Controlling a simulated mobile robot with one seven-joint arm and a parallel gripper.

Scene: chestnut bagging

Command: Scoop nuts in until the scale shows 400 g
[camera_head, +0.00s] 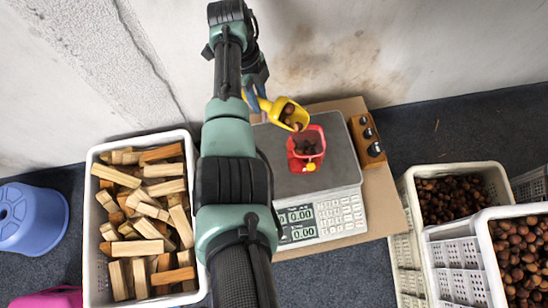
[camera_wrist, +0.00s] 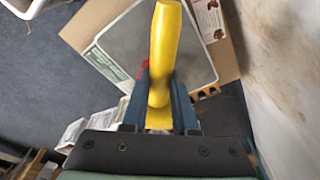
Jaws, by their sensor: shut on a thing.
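My gripper (camera_head: 255,92) is shut on the handle of a yellow scoop (camera_head: 272,106); the wrist view shows the yellow handle (camera_wrist: 166,45) between the blue fingers (camera_wrist: 160,92). The scoop holds a few brown nuts (camera_head: 290,110) and is at the upper left of a red container (camera_head: 294,165). The container stands on the scale's grey plate (camera_head: 337,165) and has brown nuts in it. I cannot tell whether the scoop touches its rim. The scale's display (camera_head: 297,223) appears to show 0.00 in its readable lines.
The scale rests on a cardboard sheet (camera_head: 382,205), with a wooden block with dark knobs (camera_head: 367,137) beside it. White crates of nuts (camera_head: 428,232) stand at right. A white crate of wood pieces (camera_head: 93,215) and a blue stool (camera_head: 38,218) stand at left. A wall is behind.

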